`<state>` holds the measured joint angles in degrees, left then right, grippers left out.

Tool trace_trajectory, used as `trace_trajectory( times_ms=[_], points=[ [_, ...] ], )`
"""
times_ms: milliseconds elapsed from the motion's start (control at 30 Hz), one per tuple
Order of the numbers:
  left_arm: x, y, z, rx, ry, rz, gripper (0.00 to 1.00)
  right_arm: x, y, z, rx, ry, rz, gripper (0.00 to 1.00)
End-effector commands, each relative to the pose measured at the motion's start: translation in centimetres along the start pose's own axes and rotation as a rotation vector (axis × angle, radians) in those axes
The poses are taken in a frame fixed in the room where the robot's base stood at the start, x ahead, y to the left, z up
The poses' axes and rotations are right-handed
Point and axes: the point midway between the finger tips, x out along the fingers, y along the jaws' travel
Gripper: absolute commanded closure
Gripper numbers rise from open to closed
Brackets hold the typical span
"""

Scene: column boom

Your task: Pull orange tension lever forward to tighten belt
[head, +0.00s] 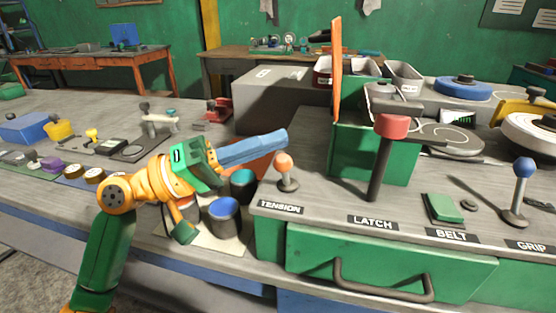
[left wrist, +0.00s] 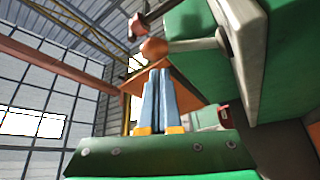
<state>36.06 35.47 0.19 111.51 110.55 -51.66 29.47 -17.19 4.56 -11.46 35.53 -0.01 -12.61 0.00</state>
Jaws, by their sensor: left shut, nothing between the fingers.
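The orange tension lever (head: 284,165) is a short stalk with a round knob on a grey base, behind the TENSION label (head: 281,208) at the console's left end. It stands roughly upright. My left gripper (head: 283,138) is shut and empty, its blue fingers together and pointing right. In the head view the fingertips are just above and behind the knob. In the left wrist view the orange knob (left wrist: 153,48) is just beyond the shut fingertips (left wrist: 158,72), with a small gap in the picture. The belt itself cannot be made out for certain. My right gripper is not in view.
The red-topped LATCH lever (head: 392,128), green BELT button (head: 443,208) and blue-knobbed GRIP lever (head: 522,170) are to the right on the console. Blue-topped and teal-topped dark cups (head: 223,210) stand below my left gripper. An upright orange panel (head: 336,75) rises behind.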

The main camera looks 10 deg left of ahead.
Motion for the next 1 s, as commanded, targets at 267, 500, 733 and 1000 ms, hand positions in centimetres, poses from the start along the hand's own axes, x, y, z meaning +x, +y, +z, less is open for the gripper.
trace_trajectory(
  times_ms=[267, 500, 733, 1000],
  points=[
    [-0.6, 0.0, 1.1, 0.12, 0.0, 0.072, 1.0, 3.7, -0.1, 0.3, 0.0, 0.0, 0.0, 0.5],
    [-0.8, 0.4, 1.3, 0.167, 0.0, 0.098, 1.0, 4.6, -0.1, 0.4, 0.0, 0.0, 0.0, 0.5],
    [-0.8, 0.5, 1.3, 0.177, 0.0, 0.103, 1.0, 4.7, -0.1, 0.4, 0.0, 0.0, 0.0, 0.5],
    [-0.8, 0.5, 1.3, 0.176, 0.0, 0.103, 1.0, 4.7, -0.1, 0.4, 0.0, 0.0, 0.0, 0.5]
  ],
)
